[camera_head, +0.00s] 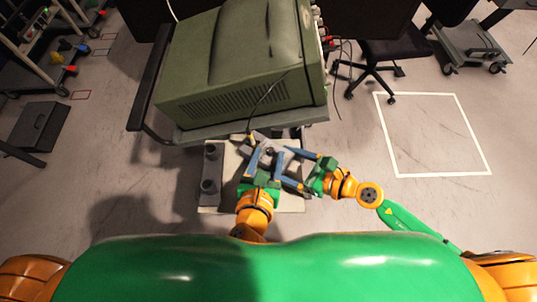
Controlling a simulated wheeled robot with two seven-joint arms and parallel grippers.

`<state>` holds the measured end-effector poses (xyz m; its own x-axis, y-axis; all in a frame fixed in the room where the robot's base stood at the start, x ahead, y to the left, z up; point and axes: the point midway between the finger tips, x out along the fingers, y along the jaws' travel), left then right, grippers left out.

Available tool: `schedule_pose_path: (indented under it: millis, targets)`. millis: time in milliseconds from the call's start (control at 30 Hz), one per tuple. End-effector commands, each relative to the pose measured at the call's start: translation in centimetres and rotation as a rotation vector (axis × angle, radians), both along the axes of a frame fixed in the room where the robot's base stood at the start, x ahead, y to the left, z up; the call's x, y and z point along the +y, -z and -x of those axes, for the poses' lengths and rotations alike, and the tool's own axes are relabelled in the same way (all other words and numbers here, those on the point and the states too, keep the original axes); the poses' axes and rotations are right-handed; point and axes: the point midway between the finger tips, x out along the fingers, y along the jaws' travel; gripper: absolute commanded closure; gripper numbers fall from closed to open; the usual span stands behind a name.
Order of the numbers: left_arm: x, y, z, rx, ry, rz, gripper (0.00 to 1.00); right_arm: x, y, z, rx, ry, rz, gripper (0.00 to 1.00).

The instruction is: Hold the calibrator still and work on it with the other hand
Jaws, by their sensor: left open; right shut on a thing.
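My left gripper (266,163) is open, with its blue fingers apart and pointing up the picture over a pale board (233,160). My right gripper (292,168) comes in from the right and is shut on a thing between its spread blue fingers. The two grippers are very close and their fingers overlap in this view. A small dark thing (269,151) shows among the fingers, and I take it to be the calibrator. Its shape is mostly hidden, and I cannot tell whether the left fingers touch it.
A large green instrument box (238,75) stands on a grey shelf just beyond the grippers. A thin black cable (262,101) hangs from it toward the board. Dark knob-like parts (211,170) stand at the board's left. A white floor square (432,135) lies clear at right.

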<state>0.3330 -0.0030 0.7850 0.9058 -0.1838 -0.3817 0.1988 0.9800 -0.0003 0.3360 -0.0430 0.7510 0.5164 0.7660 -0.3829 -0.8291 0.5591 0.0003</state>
Motion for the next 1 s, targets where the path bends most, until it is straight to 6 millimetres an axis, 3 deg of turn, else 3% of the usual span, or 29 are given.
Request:
schedule_pose_path:
  millis: [267,467,500,1000]
  targets:
    - [-0.07,0.15,-0.31,0.001,0.0,0.0,0.46,-0.01,0.0,-0.01,0.0,0.0,0.0,0.96]
    - [-0.06,0.14,-0.29,0.001,0.0,-0.001,0.97,-0.01,0.0,-0.01,0.0,0.0,0.0,0.96]
    - [-0.06,0.14,-0.29,0.001,0.0,-0.001,1.0,-0.01,0.0,-0.01,0.0,0.0,0.0,0.96]
    - [0.29,0.15,-0.46,-0.003,0.105,-0.006,1.0,-0.02,0.01,0.0,0.001,0.0,-0.001,0.96]
